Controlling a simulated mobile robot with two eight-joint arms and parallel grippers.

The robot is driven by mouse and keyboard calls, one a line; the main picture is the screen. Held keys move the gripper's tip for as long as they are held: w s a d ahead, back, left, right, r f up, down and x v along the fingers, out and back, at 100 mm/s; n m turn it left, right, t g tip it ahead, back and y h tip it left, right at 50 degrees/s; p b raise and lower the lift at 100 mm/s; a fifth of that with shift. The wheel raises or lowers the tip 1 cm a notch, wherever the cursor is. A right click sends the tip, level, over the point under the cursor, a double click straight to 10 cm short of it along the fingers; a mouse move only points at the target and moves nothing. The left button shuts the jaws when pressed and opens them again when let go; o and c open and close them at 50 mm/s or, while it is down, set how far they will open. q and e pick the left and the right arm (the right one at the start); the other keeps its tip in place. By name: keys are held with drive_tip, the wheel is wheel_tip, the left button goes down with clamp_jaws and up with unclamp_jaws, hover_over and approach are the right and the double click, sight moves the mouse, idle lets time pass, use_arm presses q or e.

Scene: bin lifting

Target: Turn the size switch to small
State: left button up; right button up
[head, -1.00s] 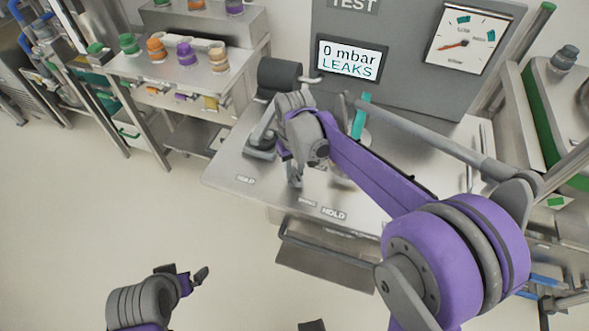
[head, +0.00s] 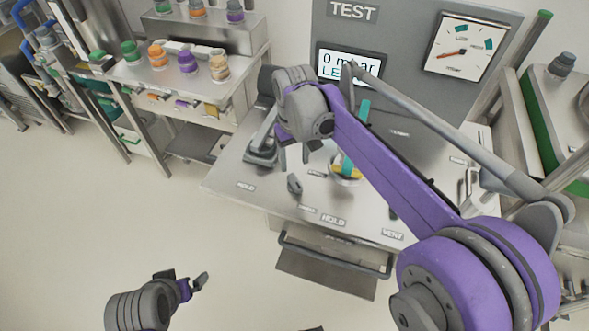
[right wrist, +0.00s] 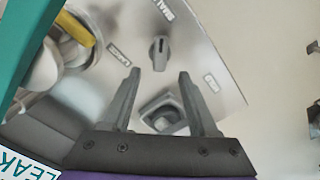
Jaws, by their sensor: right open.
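The size switch is a small grey knob (head: 295,185) on the steel bench top (head: 225,180). In the right wrist view the knob (right wrist: 159,52) stands between a SMALL label (right wrist: 163,8) and a LARGE label (right wrist: 118,53). Its dark slot runs roughly up and down in that picture; I cannot tell which label it selects. My right gripper (right wrist: 158,73) is open and empty, with the knob just beyond its fingertips, apart from them. My left gripper (head: 184,280) is open and empty above the floor.
A grey lever clamp (head: 262,150) stands left of the knob. A teal upright part and a yellow-topped cup (head: 347,170) are to its right. The TEST panel (head: 400,90) with screen and dial (head: 462,47) rises behind. A side table holds several coloured caps.

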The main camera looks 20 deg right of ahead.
drive_tip(key=shift+r, duration=1.55)
drive_tip(key=shift+s, duration=0.1)
